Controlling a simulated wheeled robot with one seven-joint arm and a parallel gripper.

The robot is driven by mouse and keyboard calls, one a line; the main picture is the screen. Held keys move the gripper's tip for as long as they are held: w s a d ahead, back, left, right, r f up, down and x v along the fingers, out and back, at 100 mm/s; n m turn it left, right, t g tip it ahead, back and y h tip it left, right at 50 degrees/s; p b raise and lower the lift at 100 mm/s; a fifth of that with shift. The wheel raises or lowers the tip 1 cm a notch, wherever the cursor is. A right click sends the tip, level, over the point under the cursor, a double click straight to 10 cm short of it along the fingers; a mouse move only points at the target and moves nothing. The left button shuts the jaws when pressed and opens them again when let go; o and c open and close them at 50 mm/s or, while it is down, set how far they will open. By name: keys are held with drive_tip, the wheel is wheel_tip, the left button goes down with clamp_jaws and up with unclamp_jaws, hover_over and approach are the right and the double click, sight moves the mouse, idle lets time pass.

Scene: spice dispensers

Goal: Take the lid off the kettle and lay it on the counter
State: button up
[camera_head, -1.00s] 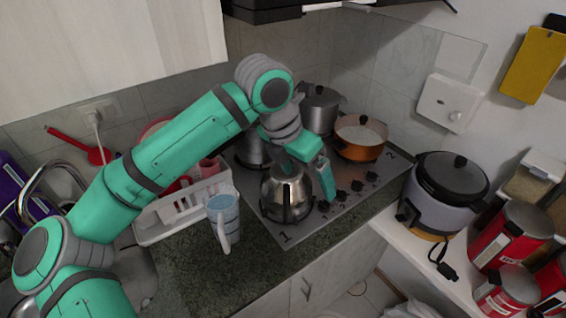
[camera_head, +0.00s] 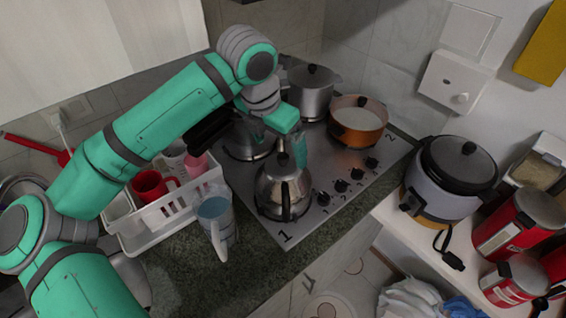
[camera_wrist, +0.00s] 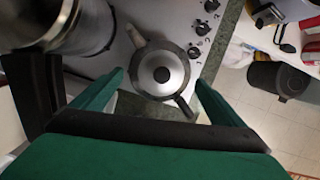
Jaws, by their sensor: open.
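The steel kettle (camera_head: 283,194) stands on the front-left part of the stove, its lid (camera_head: 284,171) on top with a dark knob. In the wrist view the round lid (camera_wrist: 178,72) is seated on the kettle, its black knob (camera_wrist: 162,74) facing the camera. The kettle's dark handle (camera_wrist: 184,108) points to the lower right there. My gripper (camera_head: 281,143) is open and empty above the kettle. In the wrist view its fingers (camera_wrist: 160,84) lie to either side of the lid, and no contact shows.
A steel pot (camera_head: 313,96) and an orange pan (camera_head: 357,124) stand farther back on the stove (camera_head: 318,220). The dark counter (camera_head: 190,275) has bare room at the front.

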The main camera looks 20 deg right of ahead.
sight(283, 156)
drive_tip(key=shift+x, duration=2.3)
drive_tip(key=shift+s+d, duration=0.15)
drive_tip(key=c, duration=1.1)
